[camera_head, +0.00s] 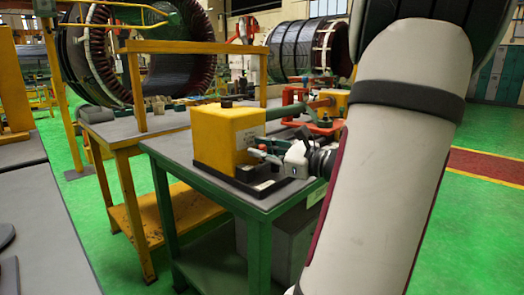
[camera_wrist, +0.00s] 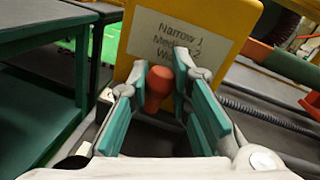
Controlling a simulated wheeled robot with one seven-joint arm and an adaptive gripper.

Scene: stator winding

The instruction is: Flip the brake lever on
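A yellow box (camera_head: 228,135) stands on a dark base on the green-framed table. In the wrist view, the yellow box (camera_wrist: 225,28) bears a white label (camera_wrist: 165,38) reading Narrow, Medium and a partly hidden third word. A lever with an orange-red knob (camera_wrist: 159,84) stands in front of the label. My gripper (camera_wrist: 158,68) is around the knob, one teal-padded finger on each side, with narrow gaps visible. It looks open. In the head view my gripper (camera_head: 262,150) is at the box's right front side, and the knob is hard to make out there.
The green-framed table (camera_head: 240,193) has an orange-red and green fixture (camera_head: 318,115) behind the box. A yellow frame (camera_head: 135,85) stands to the left. Large stator rings (camera_head: 92,55) are behind. A grey surface (camera_head: 45,240) lies at the near left.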

